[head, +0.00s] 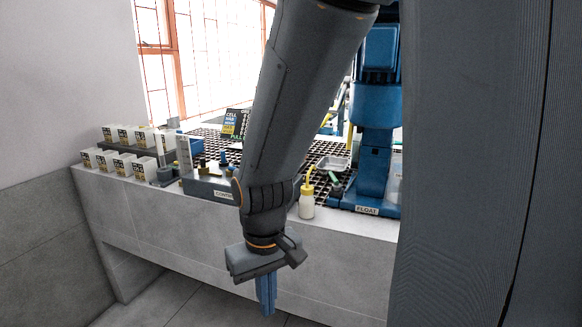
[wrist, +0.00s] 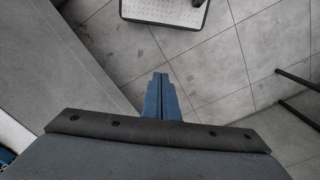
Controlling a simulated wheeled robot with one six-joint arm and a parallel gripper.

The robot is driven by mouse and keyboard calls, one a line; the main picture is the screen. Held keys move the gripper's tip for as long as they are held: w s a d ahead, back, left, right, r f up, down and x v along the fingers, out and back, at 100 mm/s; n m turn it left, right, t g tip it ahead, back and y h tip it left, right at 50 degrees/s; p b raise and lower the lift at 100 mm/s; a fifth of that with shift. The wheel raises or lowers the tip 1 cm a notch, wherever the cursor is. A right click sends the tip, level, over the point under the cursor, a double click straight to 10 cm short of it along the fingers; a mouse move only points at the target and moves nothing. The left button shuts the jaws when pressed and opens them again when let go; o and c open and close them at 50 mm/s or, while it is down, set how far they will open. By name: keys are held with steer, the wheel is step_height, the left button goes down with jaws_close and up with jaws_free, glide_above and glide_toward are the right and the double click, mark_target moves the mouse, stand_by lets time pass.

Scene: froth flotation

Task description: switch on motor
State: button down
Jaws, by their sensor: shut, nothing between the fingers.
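My gripper (head: 266,294) hangs in front of the bench, below the level of its top, pointing down. Its blue fingers are together and empty, and they also show in the wrist view (wrist: 160,82) over the floor. A blue machine labelled FLOAT (head: 367,210) stands on the bench to the right of my arm, with its motor-like upper housing (head: 378,50) partly hidden at the right. A grey box with a label starting CONTR (head: 208,188) sits at the bench's front edge, left of my arm and partly covered by it. No switch can be made out.
The grey bench (head: 170,220) runs across the view. White labelled boxes (head: 122,163) stand at its left end. A bottle with a yellow spout (head: 307,204) and a small tray (head: 332,163) are near FLOAT. A step-like platform (wrist: 165,10) stands on the tiled floor.

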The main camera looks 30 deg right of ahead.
steer(key=w+d+r+m+t+h+p, duration=0.1)
steer(key=w+d+r+m, duration=0.4)
steer(key=w+r, duration=0.7)
steer(key=w+d+r+m+t+h+p, duration=0.1)
steer(key=w+d+r+m, duration=0.4)
steer(key=w+d+r, duration=0.5)
steer(key=w+r+h+p, duration=0.1)
steer(key=w+r+p, duration=0.1)
steer(key=w, duration=0.5)
steer(key=shift+w+d+r+t+h, duration=0.2)
steer(key=shift+w+d+t+h, duration=0.05)
steer(key=shift+w+t+h, duration=0.15)
steer(key=shift+f, duration=0.1)
steer(key=p+x, duration=0.4)
steer(key=x, duration=0.9)
steer(key=shift+d+f, duration=0.1)
steer(key=shift+f, duration=0.25)
